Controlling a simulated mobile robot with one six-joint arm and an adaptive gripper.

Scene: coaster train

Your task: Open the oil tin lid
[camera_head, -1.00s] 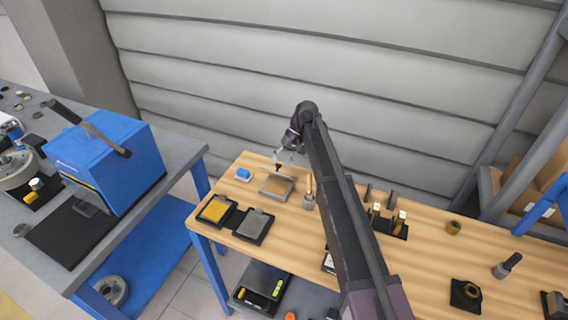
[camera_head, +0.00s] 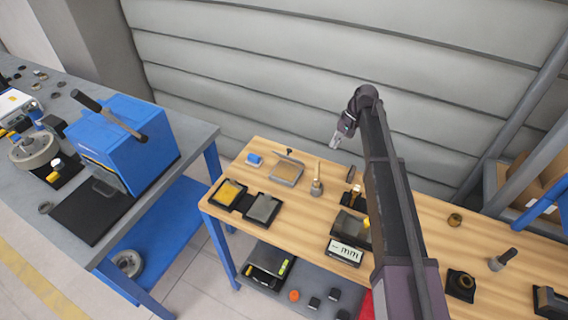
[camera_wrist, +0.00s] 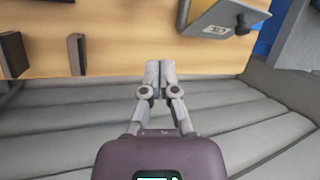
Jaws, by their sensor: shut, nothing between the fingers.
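The oil tin looks to be the shallow silver-rimmed box (camera_head: 285,172) at the back left of the wooden bench, with a tan inside showing. A black knob (camera_head: 289,152) stands at its back edge. In the wrist view a grey-blue panel with a white label (camera_wrist: 222,18) and a black knob at its end is at the top right. It looks like the lid, standing tilted up; its exact angle is unclear. My gripper (camera_head: 336,142) is in the air right of the tin, apart from it. Its fingers are together and empty in the wrist view (camera_wrist: 158,70).
A brush in a grey holder (camera_head: 317,184) stands right of the tin. A blue block (camera_head: 254,160) lies left of it, and black trays (camera_head: 228,193) in front. The ribbed wall (camera_head: 300,70) is close behind. A gauge marked "mm" (camera_head: 345,252) lies nearer the front.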

